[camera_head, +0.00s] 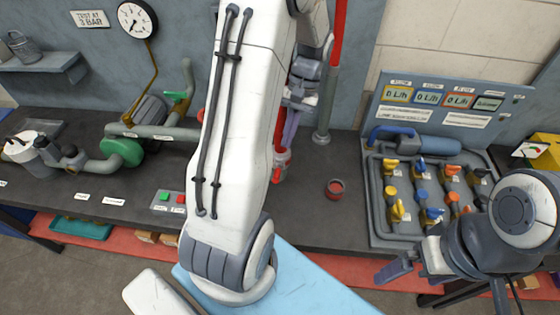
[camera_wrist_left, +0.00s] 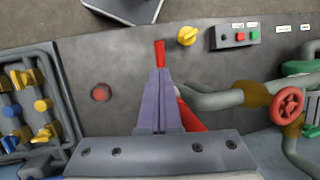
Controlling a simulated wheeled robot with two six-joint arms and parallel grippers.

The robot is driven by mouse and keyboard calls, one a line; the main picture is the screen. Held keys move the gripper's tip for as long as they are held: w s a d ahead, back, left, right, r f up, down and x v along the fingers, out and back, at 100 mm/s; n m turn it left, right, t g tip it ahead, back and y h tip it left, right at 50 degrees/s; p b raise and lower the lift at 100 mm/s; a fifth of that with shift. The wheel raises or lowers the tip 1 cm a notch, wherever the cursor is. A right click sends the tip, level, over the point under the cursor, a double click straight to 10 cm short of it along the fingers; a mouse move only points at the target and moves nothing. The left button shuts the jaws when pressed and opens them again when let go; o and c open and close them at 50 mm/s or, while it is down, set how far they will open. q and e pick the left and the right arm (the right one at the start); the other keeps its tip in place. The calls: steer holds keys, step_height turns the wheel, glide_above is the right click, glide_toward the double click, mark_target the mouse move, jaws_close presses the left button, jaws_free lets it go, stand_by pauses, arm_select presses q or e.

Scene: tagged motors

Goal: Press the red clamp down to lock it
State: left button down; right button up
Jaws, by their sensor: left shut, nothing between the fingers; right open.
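My left gripper (camera_head: 286,150) is mostly hidden behind my white left arm in the head view; its purple fingers point down at the bench. In the left wrist view its fingers (camera_wrist_left: 159,128) are shut together and hold nothing. A red handle end (camera_wrist_left: 160,53), seemingly of the red clamp, shows just beyond the fingertips. Another red strip (camera_wrist_left: 191,115) runs beside the fingers. In the head view red parts (camera_head: 277,168) show by the fingertips; whether the fingers touch them, and the clamp's angle, I cannot tell. My right gripper (camera_head: 445,284) is open and empty at the lower right.
A round red-topped piece (camera_head: 335,188) stands on the dark bench. A valve panel (camera_head: 381,233) with coloured knobs is at the right. A green and red button box (camera_head: 168,200), pipes and a pump (camera_head: 122,152) are at the left. A yellow knob (camera_wrist_left: 187,35) is near the red handle.

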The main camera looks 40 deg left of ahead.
mark_target(278, 173)
arm_select(q)
steer(key=p+x, duration=0.2)
steer(key=x, duration=0.6)
steer(key=shift+f, duration=0.25)
arm_select(e)
step_height(278, 173, up, 2)
steer(key=shift+r, duration=0.25)
steer(key=shift+f, duration=0.1)
